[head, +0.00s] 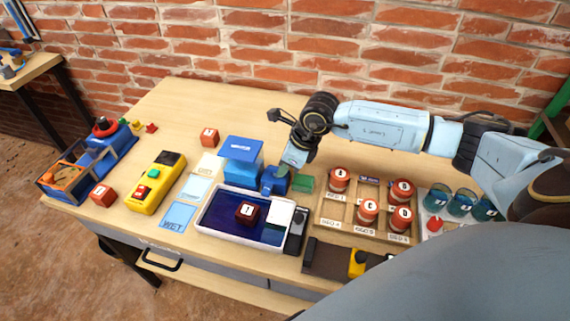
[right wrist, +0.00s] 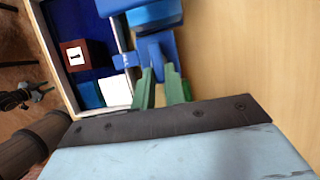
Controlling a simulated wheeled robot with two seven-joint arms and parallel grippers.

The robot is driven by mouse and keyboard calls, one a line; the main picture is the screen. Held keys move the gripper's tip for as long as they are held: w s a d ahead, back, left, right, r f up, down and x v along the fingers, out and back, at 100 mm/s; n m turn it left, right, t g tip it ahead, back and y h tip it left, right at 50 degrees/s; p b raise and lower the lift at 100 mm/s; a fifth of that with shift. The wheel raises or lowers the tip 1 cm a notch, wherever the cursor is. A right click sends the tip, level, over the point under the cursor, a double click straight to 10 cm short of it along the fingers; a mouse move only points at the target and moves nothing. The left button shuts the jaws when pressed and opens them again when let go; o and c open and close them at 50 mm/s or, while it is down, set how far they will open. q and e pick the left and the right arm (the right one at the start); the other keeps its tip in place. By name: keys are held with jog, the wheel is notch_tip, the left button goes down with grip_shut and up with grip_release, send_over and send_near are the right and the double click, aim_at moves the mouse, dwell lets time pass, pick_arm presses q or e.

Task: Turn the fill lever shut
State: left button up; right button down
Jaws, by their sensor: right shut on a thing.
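The blue water tank (head: 241,163) stands behind the tray. A blue tap with its fill lever (head: 274,180) sits on the tank's right side, its spout over the tray. In the right wrist view the blue lever (right wrist: 156,52) reaches between the green fingers. My right gripper (right wrist: 159,78) is shut on the lever; in the head view its hand comes down from above and hides part of it. I cannot tell the lever's exact angle. The white-rimmed tray (head: 206,225) has a dark blue floor and holds a red numbered cube (head: 247,212).
A wooden rack (head: 328,217) with several red-topped weights and some teal glasses (head: 461,203) stand farther right.

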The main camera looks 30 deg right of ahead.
jog(key=c, duration=1.4)
grip_release()
jog(key=shift+c, duration=0.2)
jog(key=v, duration=1.3)
jog(key=shift+r, duration=0.2)
jog(key=shift+d, duration=0.1)
jog(key=shift+s+f, duration=0.1)
jog(key=shift+s, duration=0.05)
